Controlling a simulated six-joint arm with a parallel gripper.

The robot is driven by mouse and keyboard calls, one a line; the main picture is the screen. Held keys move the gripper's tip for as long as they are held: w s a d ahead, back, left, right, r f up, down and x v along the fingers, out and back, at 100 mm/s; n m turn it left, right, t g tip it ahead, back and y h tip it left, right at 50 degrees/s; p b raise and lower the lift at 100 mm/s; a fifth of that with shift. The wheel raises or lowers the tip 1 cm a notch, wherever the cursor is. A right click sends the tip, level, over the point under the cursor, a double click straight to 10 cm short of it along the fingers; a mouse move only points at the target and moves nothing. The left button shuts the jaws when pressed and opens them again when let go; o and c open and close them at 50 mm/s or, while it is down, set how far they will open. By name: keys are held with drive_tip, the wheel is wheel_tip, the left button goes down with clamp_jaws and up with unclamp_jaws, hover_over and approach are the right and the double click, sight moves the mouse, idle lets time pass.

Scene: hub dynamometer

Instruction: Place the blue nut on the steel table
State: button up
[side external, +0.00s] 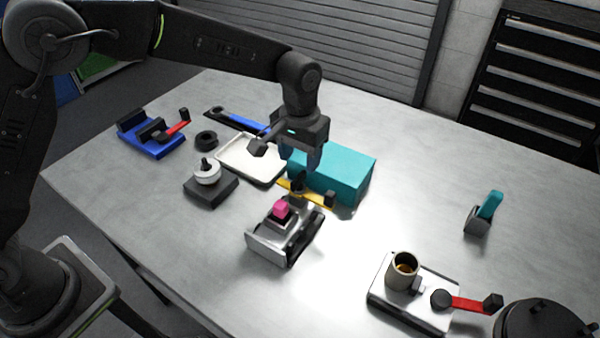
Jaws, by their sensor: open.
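The steel table (165,240) is a wide grey metal top that fills most of the side external view. My gripper (301,162) points down over the middle of the table, just in front of the teal box (345,176). Its jaws are open, and I see nothing clearly held between them. The fingers look dark blue-grey against the teal box, so their tips are hard to make out. I cannot pick out a blue nut; it may be hidden or too small to tell.
A white tray (237,160) lies left of my gripper. A silver fixture (265,243) with a pink block (281,208) stands below it, beside a yellow bar (322,198). A blue clamp (160,149) stands far left, a plate with a cup (403,275) front right. The left front is clear.

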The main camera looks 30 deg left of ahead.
drive_tip(key=s+a+r+t, duration=0.1)
drive_tip(key=s+a+r, duration=0.4)
drive_tip(key=r, duration=0.2)
drive_tip(key=s+a+r+t, duration=0.2)
drive_tip(key=s+a+r, duration=0.3)
drive_tip(key=r, duration=0.3)
drive_tip(key=s+a+t, duration=0.1)
drive_tip(key=s+a, duration=0.2)
drive_tip(key=s, duration=0.5)
drive_tip(key=s+a+f+t, duration=0.1)
drive_tip(key=s+a, duration=0.3)
drive_tip(key=s, duration=0.3)
drive_tip(key=shift+s+t, duration=0.3)
drive_tip(key=shift+s, duration=0.05)
